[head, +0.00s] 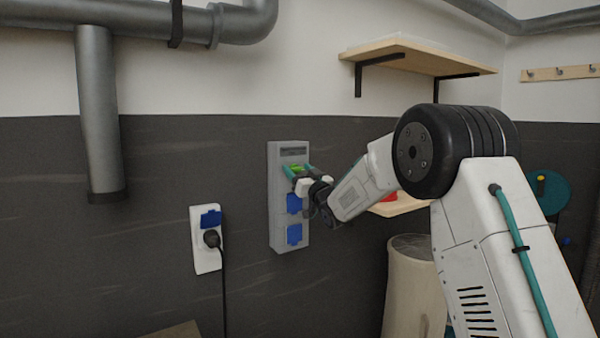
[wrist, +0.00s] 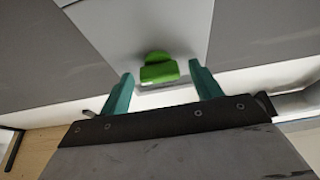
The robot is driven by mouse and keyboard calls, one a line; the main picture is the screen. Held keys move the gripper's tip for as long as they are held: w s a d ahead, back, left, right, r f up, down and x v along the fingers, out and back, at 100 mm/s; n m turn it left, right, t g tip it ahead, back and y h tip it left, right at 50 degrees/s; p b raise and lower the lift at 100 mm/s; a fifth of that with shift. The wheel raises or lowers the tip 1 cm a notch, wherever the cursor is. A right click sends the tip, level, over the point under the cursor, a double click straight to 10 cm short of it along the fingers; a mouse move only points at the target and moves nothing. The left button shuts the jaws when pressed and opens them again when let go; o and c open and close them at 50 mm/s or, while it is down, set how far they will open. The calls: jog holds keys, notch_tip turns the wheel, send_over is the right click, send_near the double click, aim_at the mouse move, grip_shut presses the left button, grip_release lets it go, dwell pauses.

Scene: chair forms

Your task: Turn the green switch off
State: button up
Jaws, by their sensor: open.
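The green switch (head: 296,168) is on the upper part of a grey wall box (head: 274,215). In the wrist view the green switch (wrist: 158,68) shows as a green knob with a wider bar in front of it, on the box's pale face. My gripper (head: 298,172) is at the box front, at the height of the switch. In the wrist view its two teal fingers (wrist: 160,82) are apart, one on each side of the switch, with gaps to it. Nothing is held. The head view shows the switch only partly, behind the fingers.
Blue socket covers (head: 294,234) are on the box below the switch. A white socket (head: 207,258) with a black plug and cable is to the left. A wooden shelf (head: 420,54) is above right. A beige bin (head: 412,285) stands below my arm.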

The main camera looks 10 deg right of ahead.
jog(key=c, duration=1)
jog(key=shift+n, duration=0.5)
jog(key=n+y, duration=0.1)
jog(key=n, duration=0.1)
jog(key=n+g+y, duration=0.1)
jog(key=n+y, duration=0.1)
jog(key=n, duration=0.1)
jog(key=shift+g, duration=0.3)
jog(key=n+g+y, duration=0.1)
jog(key=n, duration=0.2)
jog(key=n+g, duration=0.1)
jog(key=n, duration=0.2)
jog(key=shift+n+y, duration=0.3)
jog(key=shift+y, duration=0.1)
jog(key=n+g, duration=0.1)
jog(key=n, duration=0.1)
jog(key=n+g, duration=0.1)
jog(key=n, duration=0.2)
jog(key=shift+g+y, duration=0.3)
jog(key=shift+n+g+h, duration=0.4)
jog(key=shift+n+g, duration=0.3)
jog(key=shift+n, duration=1.7)
